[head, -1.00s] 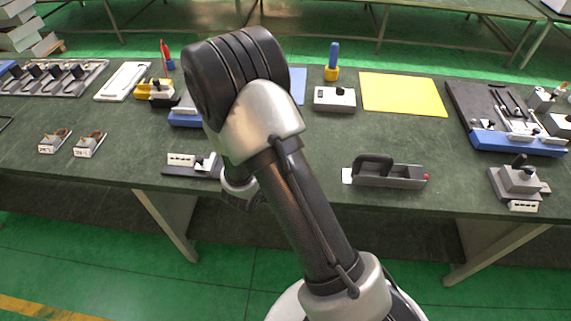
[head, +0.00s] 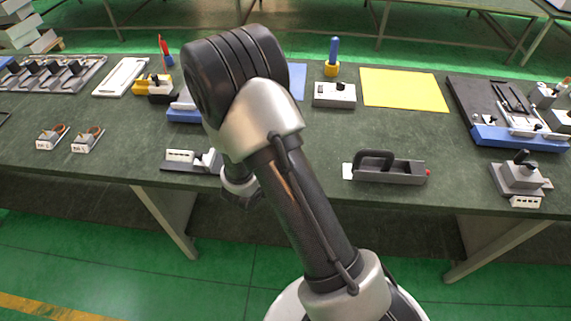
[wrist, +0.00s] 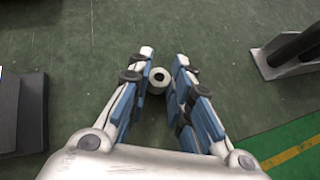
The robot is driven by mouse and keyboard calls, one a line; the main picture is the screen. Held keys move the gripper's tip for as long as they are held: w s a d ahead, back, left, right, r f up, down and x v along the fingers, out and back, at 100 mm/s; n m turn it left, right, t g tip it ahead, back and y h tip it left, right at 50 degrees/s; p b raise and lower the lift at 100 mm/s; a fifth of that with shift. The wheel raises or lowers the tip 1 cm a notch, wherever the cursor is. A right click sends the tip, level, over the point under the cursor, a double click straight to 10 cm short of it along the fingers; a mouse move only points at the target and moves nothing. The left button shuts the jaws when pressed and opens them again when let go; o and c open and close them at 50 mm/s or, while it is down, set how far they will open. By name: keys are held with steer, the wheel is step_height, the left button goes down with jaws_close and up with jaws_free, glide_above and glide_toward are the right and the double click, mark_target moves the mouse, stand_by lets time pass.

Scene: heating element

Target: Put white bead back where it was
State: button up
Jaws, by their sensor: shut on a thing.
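The white bead (wrist: 157,87) is a small pale cylinder with a dark hole in its top. In the wrist view it sits between the fingers of my gripper (wrist: 164,60), near their tips. The fingers are shut on it, above or at the dark green tabletop; the exact height cannot be told. In the head view my own arm hides the gripper and the bead.
In the wrist view a grey tool with a dark handle (wrist: 286,62) stands right and a dark block (wrist: 22,112) left. In the head view, a handled grey tool (head: 390,173) and a small white-topped fixture (head: 190,160) are near the table's front edge.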

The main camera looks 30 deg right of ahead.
steer(key=shift+s+a+f+b, duration=0.1)
steer(key=shift+s+f+b, duration=0.15)
steer(key=shift+f+b, duration=0.35)
steer(key=o, duration=0.9)
steer(key=shift+f, duration=0.1)
steer(key=shift+s, duration=0.1)
steer(key=w+r+v, duration=0.1)
steer(key=v, duration=1.1)
steer(key=s+d+r+m+g+y, duration=0.1)
steer(key=s+d+r+m+g, duration=0.4)
steer(key=s+r+m, duration=0.8)
steer(key=s+a+r+m+t+y, duration=0.1)
steer(key=s+a+r+m+y, duration=0.1)
steer(key=a+m, duration=0.1)
steer(key=s+a+r+m+t+y, duration=0.1)
steer(key=s+a+m+y, duration=0.1)
steer(key=m, duration=0.3)
steer(key=s+a+r+m+t+y, duration=0.1)
steer(key=s+a+r+m+y, duration=0.1)
steer(key=a+m+y, duration=0.1)
steer(key=shift+s+a+r+m+y, duration=0.2)
steer(key=shift+a+y, duration=0.1)
steer(key=shift+a, duration=0.1)
steer(key=shift+s+a+r+m+y, duration=0.1)
steer(key=shift+a+r+m+y, duration=0.1)
steer(key=shift+a+y, duration=0.15)
